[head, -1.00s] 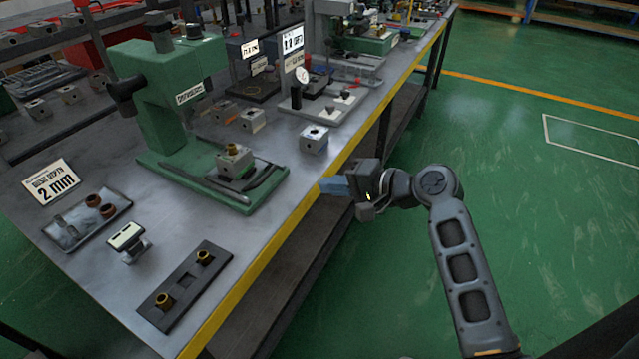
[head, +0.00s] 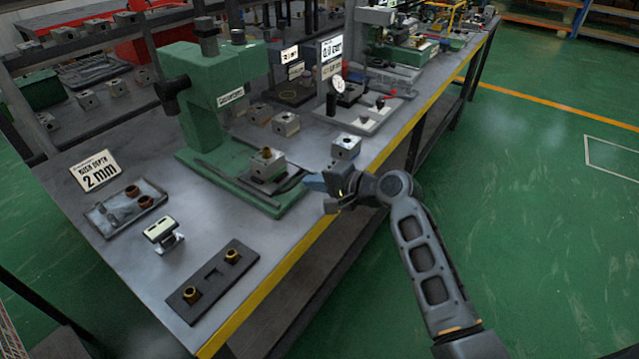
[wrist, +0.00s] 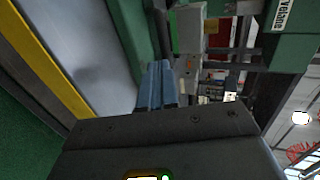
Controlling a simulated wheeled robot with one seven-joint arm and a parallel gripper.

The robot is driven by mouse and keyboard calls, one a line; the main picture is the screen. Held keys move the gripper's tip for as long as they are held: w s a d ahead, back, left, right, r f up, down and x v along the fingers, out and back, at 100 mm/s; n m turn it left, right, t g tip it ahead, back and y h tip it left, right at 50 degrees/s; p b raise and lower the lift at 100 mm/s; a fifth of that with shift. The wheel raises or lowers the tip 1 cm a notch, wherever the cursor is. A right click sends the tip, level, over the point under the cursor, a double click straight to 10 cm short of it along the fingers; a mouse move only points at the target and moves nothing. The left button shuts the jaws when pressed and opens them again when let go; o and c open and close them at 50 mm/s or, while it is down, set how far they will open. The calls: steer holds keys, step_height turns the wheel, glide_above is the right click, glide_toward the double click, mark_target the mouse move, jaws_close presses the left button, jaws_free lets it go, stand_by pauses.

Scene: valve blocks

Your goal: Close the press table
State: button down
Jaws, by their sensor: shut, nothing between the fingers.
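The green press (head: 215,95) stands on the grey workbench. Its green base (head: 235,180) carries a sliding table (head: 268,182) with a metal valve block (head: 267,160) on it, brass bush on top. The table's dark handle-like bar (head: 289,184) points toward the bench's front edge. My gripper (head: 314,182) is shut and empty, with its blue fingertips close to the right end of the base; I cannot tell whether they touch. In the wrist view the blue fingers (wrist: 156,85) lie together, beside the green press base (wrist: 145,45) and the block (wrist: 188,28).
A loose block (head: 345,147) sits just behind my gripper. A dial gauge stand (head: 338,88) is further back. A dark bush holder (head: 212,283), a small digital gauge (head: 163,232), a tray (head: 125,208) and a "2 mm" sign (head: 95,170) lie nearer. The green floor at right is clear.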

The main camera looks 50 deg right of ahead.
mark_target(269, 160)
steer(key=w, duration=1.3)
steer(key=shift+w+a, duration=0.1)
steer(key=shift+a, duration=0.1)
steer(key=shift+w+r, duration=0.1)
steer(key=shift+w, duration=0.1)
steer(key=shift+a, duration=0.1)
steer(key=shift+r, duration=0.1)
steer(key=v, duration=0.8)
steer(key=shift+s, duration=0.1)
steer(key=shift+f, duration=0.25)
